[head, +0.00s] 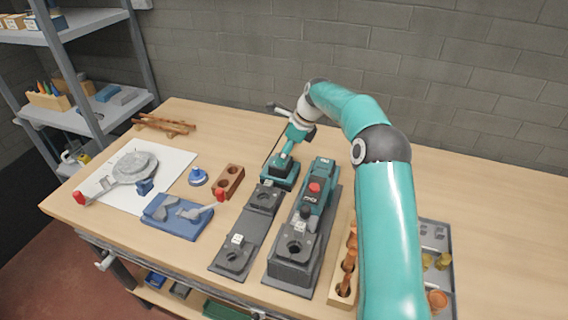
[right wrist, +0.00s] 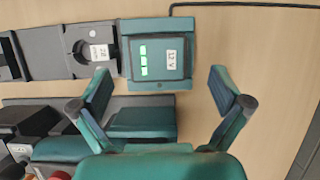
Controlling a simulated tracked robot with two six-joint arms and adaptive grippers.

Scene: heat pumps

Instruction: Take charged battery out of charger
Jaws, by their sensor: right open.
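The charged battery is a teal block (right wrist: 158,55) with a 12V label and lit green bars. It sits at the end of the dark grey charger (right wrist: 93,45), beside an empty bay with a round opening. In the head view, the battery (head: 279,180) is at the back end of the charger strip (head: 235,256). My right gripper (head: 291,148) is above the battery, pointing down. In the right wrist view my right gripper (right wrist: 163,92) has its fingers spread apart, with nothing between them; the battery is beyond them. My left gripper is not in view.
A teal device with a red button (head: 315,188) stands on a dark base right of the charger. A wooden rack with copper parts (head: 343,290) is at right. The back table is mostly free.

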